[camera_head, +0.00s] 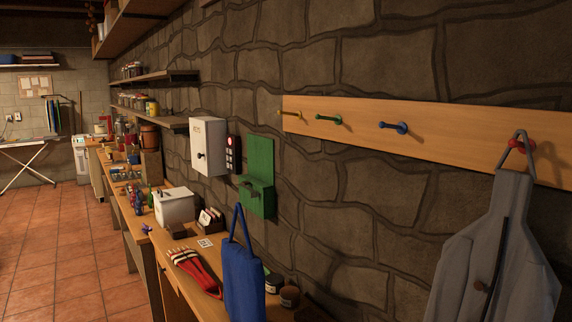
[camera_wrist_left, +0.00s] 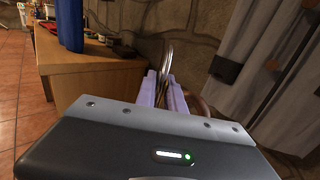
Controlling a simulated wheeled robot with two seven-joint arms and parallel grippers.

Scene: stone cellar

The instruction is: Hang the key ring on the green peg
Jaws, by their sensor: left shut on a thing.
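A wooden rail (camera_head: 455,148) on the stone wall carries a yellow peg (camera_head: 291,114), a green peg (camera_head: 330,119), a blue peg (camera_head: 396,127) and a red peg (camera_head: 520,147). The green peg is bare. My left gripper (camera_wrist_left: 166,88) shows only in the left wrist view. The key ring is not visible in the head view. My right gripper is in neither view.
A grey garment (camera_head: 493,255) hangs by a loop from the red peg. A blue bag (camera_head: 243,270) stands on the wooden bench (camera_head: 178,280) below the wall. A green wall holder (camera_head: 261,165) and a white box (camera_head: 208,146) are left of the rail.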

